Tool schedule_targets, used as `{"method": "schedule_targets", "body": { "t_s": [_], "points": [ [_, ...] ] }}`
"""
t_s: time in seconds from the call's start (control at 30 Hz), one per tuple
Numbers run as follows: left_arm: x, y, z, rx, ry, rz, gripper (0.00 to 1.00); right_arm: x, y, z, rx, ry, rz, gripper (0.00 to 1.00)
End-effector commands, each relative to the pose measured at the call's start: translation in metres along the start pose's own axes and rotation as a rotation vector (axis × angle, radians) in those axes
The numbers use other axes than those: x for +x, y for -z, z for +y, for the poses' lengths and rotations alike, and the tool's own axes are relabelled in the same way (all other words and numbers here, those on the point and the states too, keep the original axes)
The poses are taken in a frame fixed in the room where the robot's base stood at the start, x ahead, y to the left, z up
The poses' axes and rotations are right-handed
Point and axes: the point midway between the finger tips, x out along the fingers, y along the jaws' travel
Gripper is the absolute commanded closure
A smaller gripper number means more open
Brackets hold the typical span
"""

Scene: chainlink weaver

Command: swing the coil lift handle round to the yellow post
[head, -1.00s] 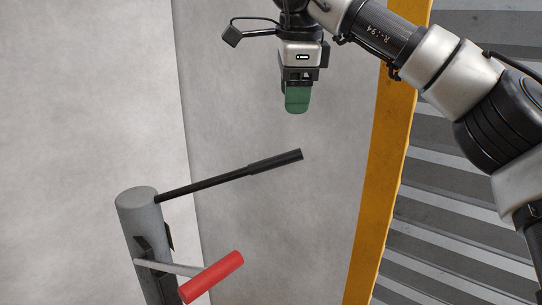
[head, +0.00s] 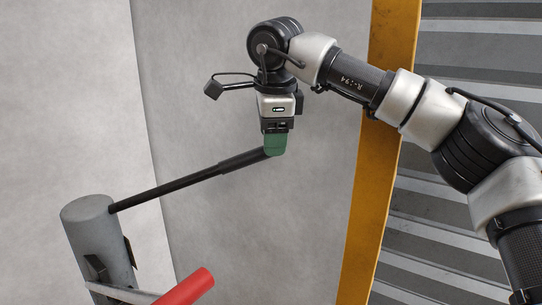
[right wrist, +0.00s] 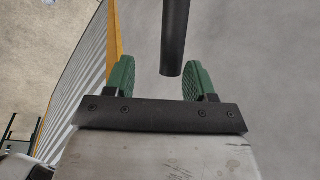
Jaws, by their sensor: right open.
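The coil lift handle appears to be the black bar with a thicker black grip (head: 243,159), reaching right and slightly up from the top of a grey cylinder (head: 92,240). My right gripper (head: 275,145) points down at the free end of this grip, its green fingers overlapping the tip in the head view. In the right wrist view the black grip (right wrist: 174,38) ends between the two open green fingers, nearer the right one, with no visible contact. The yellow post (head: 380,160) stands upright to the right of the gripper. My left gripper is out of view.
A red grip (head: 187,288) on a light grey arm sticks out lower on the grey cylinder. Grey ribbed panelling (head: 450,225) lies right of the yellow post.

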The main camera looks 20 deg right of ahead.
Motion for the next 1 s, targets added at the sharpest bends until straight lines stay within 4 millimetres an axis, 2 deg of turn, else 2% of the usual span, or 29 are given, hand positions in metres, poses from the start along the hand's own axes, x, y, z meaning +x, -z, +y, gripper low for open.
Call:
{"method": "schedule_targets", "body": {
  "t_s": [0.1,0.3,0.43,0.7,1.0],
  "points": [
    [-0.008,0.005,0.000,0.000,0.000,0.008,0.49,0.021,0.000,0.000,-0.002,-0.003,0.001,0.45],
    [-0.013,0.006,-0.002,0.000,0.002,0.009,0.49,0.047,0.000,0.000,-0.001,-0.004,0.001,0.45],
    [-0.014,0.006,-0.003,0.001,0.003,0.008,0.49,0.053,0.000,0.000,-0.001,-0.002,0.000,0.45],
    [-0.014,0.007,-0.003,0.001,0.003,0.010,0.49,0.054,0.000,0.000,-0.001,0.000,0.000,0.45],
    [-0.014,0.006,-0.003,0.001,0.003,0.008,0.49,0.054,0.000,0.000,-0.002,-0.001,0.000,0.91]
  ]
}}
